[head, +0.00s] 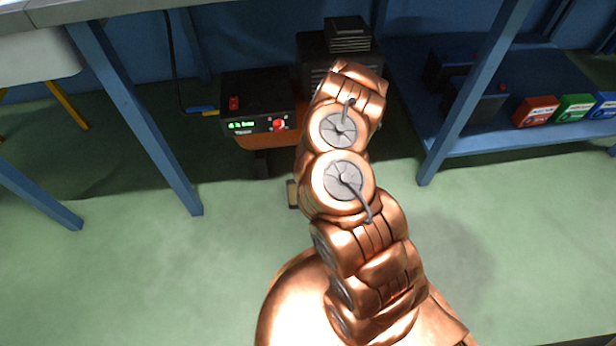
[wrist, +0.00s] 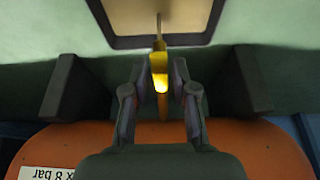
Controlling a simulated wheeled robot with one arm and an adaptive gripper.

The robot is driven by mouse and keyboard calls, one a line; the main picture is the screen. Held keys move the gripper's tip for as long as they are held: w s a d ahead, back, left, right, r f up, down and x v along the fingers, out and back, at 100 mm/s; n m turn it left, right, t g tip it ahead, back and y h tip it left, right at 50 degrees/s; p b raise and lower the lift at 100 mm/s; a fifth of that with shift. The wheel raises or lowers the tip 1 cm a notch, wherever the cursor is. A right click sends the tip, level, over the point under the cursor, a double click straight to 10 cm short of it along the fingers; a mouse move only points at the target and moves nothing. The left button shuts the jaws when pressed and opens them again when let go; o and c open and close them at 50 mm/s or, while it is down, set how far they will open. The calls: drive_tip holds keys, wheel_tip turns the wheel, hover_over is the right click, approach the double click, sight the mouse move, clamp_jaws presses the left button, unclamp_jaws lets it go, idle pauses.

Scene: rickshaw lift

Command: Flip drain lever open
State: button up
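The yellow drain lever (wrist: 159,66) shows in the centre of the wrist view, with a bright spot on its lower part. It projects from the orange tank (wrist: 262,148), which fills the bottom of that view. My gripper (wrist: 160,78) is open, with one dark finger on each side of the lever and a visible gap on both sides. In the head view the tank (head: 262,143) shows only in part under the bench. My copper-coloured arm hides the lever and my gripper there.
A tan tray with a dark rim (wrist: 111,42) lies beyond the lever. Dark blocks (wrist: 62,88) flank my fingers. A black control box (head: 257,103) with a red knob sits by the tank. Blue bench legs (head: 135,115) stand left and right; the green floor in front is clear.

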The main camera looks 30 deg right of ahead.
drive_tip(key=shift+o, duration=1.1)
drive_tip(key=shift+r, duration=0.15)
drive_tip(key=shift+s+a+r, duration=0.15)
drive_tip(key=shift+s+r, duration=0.05)
drive_tip(key=shift+r, duration=0.35)
drive_tip(key=v, duration=1)
drive_tip(key=shift+s+r, duration=0.15)
drive_tip(key=shift+r, duration=0.15)
